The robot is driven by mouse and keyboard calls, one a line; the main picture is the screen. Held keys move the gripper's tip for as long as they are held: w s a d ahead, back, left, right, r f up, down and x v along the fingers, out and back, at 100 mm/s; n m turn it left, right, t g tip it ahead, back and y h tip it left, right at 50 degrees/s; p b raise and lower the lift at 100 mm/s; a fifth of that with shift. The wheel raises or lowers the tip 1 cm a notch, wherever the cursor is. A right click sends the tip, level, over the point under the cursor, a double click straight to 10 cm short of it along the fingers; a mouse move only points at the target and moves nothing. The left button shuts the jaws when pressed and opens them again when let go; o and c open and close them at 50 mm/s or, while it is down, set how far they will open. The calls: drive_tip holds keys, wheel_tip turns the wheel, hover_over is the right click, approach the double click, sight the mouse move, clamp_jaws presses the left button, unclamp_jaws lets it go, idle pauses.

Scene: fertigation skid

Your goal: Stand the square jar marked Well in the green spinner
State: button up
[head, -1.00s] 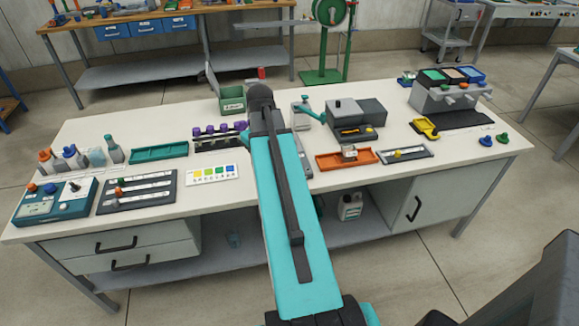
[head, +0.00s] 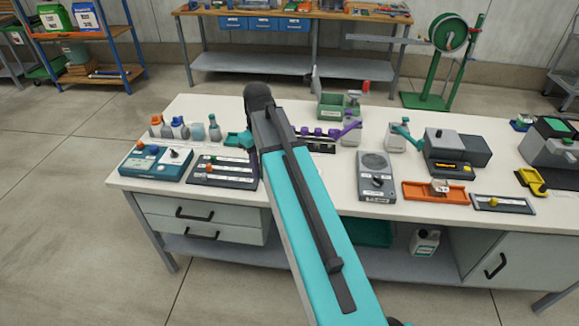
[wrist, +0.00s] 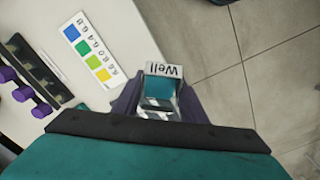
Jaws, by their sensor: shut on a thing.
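The square jar marked Well (wrist: 163,86) shows in the wrist view. It is clear, with a white label and something teal inside. My gripper (wrist: 161,102) is shut on it, with a purple finger on each side. The jar is held beside the white bench edge, with floor behind it in the picture. In the head view my arm hides the gripper and the jar. I cannot tell for certain which thing is the green spinner; a teal unit with knobs (head: 155,164) stands at the left of the bench.
A colour chart (wrist: 92,45) and a purple-capped rack (wrist: 35,80) lie near the jar. The white bench (head: 330,205) also holds several small bottles (head: 182,128), a slotted dark panel (head: 222,172), a grey round-faced device (head: 376,175) and a green box (head: 338,105).

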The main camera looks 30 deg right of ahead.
drive_tip(key=w+a+r+n, duration=0.1)
drive_tip(key=w+a+n, duration=0.1)
drive_tip(key=a, duration=0.9)
drive_tip(key=shift+w+a+r, duration=0.25)
drive_tip(key=shift+r, duration=0.05)
drive_tip(key=shift+w, duration=0.1)
